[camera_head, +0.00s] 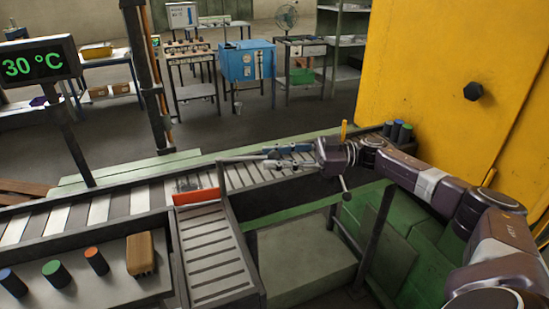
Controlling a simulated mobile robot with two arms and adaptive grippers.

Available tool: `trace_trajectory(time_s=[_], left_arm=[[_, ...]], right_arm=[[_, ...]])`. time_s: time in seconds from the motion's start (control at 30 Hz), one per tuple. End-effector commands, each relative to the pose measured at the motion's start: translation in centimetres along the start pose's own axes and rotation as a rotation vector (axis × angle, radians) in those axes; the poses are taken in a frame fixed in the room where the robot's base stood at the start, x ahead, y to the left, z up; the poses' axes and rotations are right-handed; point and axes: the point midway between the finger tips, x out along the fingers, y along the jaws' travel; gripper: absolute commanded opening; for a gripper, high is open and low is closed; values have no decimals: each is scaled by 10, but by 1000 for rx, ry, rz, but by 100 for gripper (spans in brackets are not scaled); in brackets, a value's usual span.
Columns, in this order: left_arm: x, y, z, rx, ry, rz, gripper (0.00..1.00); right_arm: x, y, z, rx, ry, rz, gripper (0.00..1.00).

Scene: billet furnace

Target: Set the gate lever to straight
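My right gripper (272,158) reaches in from the right over the roller conveyor, its fingers pointing left. The fingers look spread, one along the back and one along the front. A thin grey rod (238,159), possibly the gate lever, runs left from the fingertips above the rollers; I cannot tell whether the fingers touch it. An orange-red gate plate (196,189) stands where the side chute (214,252) meets the conveyor (120,204). A dark ball knob (346,196) on a short rod shows below my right wrist; I cannot tell what it belongs to. My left gripper is out of view.
A tray (158,287) at front left holds blue, green and red cylinders and a tan block (141,254). A yellow furnace wall (440,70) stands at right, with several dark cylinders (398,131) near its foot. A 30 °C display (36,64) stands at left.

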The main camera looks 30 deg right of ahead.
Motion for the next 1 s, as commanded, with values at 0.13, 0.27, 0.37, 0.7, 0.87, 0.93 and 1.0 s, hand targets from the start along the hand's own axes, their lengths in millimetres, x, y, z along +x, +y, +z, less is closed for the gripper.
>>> trace_trajectory(time_s=[0.13, 0.27, 0.37, 0.7, 0.87, 0.93, 1.0], left_arm=[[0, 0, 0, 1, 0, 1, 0], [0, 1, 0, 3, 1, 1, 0], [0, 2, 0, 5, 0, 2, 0], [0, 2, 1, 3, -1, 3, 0], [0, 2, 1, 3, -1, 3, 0], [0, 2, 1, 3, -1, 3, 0], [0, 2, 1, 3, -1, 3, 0]], right_arm=[[0, 0, 0, 0, 1, -1, 42], [0, -1, 0, 1, 1, -2, 42], [0, -1, 0, 1, 1, -3, 42], [-44, 0, 2, 3, -3, 2, 42], [-79, 1, 1, 2, -1, 3, 42], [-92, 1, 1, 1, -1, 3, 42], [-103, 1, 1, 1, 0, 3, 42]])
